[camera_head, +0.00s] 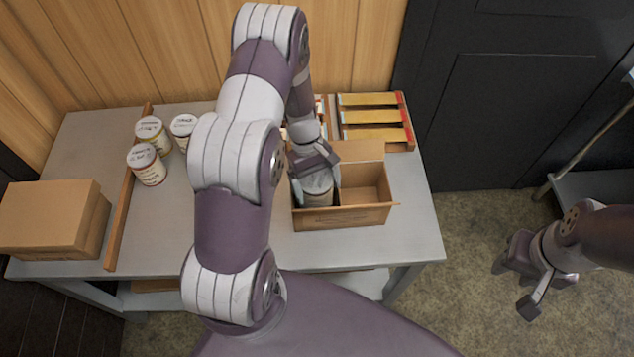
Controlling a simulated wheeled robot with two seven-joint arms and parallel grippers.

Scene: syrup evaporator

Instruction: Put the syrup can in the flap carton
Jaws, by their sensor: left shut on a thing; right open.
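The open flap carton (345,217) stands on the grey table with a divider making a left and a right compartment. A syrup can (317,187) is in or just above the left compartment; its lower part is hidden by the carton wall, so I cannot tell whether it touches the bottom. My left gripper (316,174) is shut on this can from above. The right compartment (363,187) looks empty. My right gripper (517,283) is open and empty, out over the floor to the right of the table.
A closed cardboard box (47,217) sits at the far left. A rack with yellow-topped boxes (375,117) stands behind the carton. The table (408,235) is bare right of the carton.

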